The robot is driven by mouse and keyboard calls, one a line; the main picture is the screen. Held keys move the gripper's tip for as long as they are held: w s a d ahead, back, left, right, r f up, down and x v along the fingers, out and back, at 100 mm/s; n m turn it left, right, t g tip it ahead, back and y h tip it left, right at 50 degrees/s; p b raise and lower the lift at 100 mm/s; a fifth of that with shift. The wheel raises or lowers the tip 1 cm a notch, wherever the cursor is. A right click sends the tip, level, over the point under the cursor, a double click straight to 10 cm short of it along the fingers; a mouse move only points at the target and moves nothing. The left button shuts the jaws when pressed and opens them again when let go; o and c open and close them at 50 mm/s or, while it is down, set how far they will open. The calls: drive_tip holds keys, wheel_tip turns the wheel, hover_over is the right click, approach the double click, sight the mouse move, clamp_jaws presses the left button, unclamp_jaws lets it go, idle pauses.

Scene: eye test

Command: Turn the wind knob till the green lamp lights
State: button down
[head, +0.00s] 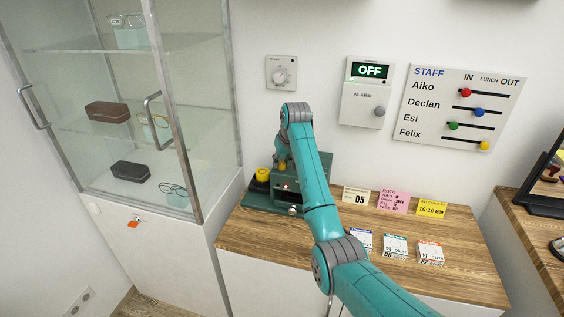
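A dark green machine (263,198) stands at the back left of the wooden counter in the head view. A round yellow part (262,174) sits on its left side. A small silver knob (293,211) shows low on its front, and a small reddish-white spot (287,187) shows above it. I cannot tell for certain whether this is the wind knob; no label is readable. I see no lit green lamp on the machine.
A wall dial (282,74) and an alarm panel (368,92) reading OFF hang above. A staff board (460,106) is to the right. Cards and small calendar blocks (430,252) stand on the counter (460,281). A glass cabinet (215,120) borders the left.

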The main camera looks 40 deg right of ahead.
drive_tip(key=shift+a+m, duration=0.1)
drive_tip(key=shift+m, duration=0.2)
drive_tip(key=m+h, duration=0.1)
drive_tip(key=m, duration=0.3)
drive_tip(key=shift+a+g+h, duration=0.1)
drive_tip(key=shift+g+h, duration=0.3)
drive_tip(key=m+g, duration=0.1)
drive_tip(key=m, duration=0.2)
drive_tip(key=m+h, duration=0.1)
drive_tip(key=m, duration=0.2)
drive_tip(key=shift+w+g+h, duration=0.1)
drive_tip(key=shift+g+h, duration=0.2)
drive_tip(key=shift+g, duration=0.1)
drive_tip(key=m+g, duration=0.2)
drive_tip(key=m, duration=0.3)
drive_tip(key=shift+w+a+m, duration=0.1)
drive_tip(key=shift+m, duration=0.2)
drive_tip(key=m+g, duration=0.2)
drive_tip(key=m, duration=0.3)
drive_tip(key=shift+w, duration=0.1)
drive_tip(key=shift+m, duration=0.3)
drive_tip(key=c, duration=0.8)
unclamp_jaws()
